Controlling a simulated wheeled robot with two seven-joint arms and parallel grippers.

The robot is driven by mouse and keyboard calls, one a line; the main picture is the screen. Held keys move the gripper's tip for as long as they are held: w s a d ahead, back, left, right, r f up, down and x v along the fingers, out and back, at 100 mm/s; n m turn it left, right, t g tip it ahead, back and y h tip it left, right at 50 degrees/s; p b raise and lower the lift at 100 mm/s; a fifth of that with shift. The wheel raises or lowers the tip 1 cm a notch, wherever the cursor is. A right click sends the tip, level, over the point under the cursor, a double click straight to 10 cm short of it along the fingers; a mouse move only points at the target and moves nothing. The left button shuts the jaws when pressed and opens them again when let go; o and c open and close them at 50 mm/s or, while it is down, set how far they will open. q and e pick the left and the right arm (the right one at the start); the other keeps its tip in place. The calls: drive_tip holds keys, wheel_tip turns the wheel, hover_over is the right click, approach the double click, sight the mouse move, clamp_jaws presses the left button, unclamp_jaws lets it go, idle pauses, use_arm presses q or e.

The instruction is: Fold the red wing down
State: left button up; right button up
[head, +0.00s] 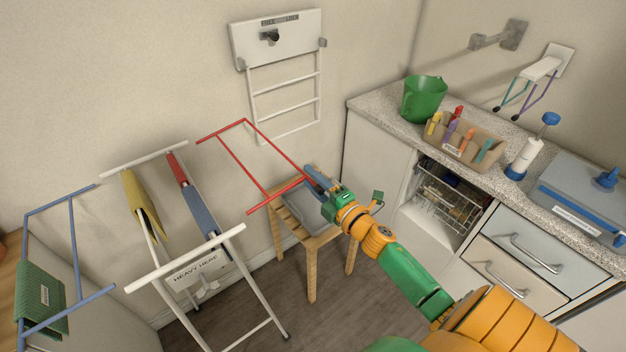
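The red wing (279,152) is an open frame of thin red bars on the right side of a white drying rack (190,257). It sticks out to the right, above a wooden stool. My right gripper (313,180) is at the near right corner of the red wing, with a blue finger beside the end of the red bar. Whether the fingers close around the bar or only touch it is not clear. My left gripper is not in view.
The blue wing (73,240) is on the rack's left, with a green cloth (42,298). Yellow (143,203) and blue (199,213) cloths hang on the rack. The wooden stool (311,272) holds a grey tray (299,218). A counter (386,116) stands at right.

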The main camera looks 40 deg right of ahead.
sight(325, 192)
drive_tip(key=shift+o, duration=0.5)
drive_tip(key=shift+s+f, duration=0.1)
drive_tip(key=shift+s, duration=0.2)
drive_tip(key=s+b, duration=0.1)
drive_tip(key=s, duration=0.4)
drive_tip(key=shift+s+d, duration=0.1)
drive_tip(key=shift+s, duration=0.65)
drive_tip(key=shift+s, duration=0.1)
drive_tip(key=s, duration=0.8)
drive_tip(key=shift+d+p, duration=0.2)
drive_tip(key=shift+p, duration=0.2)
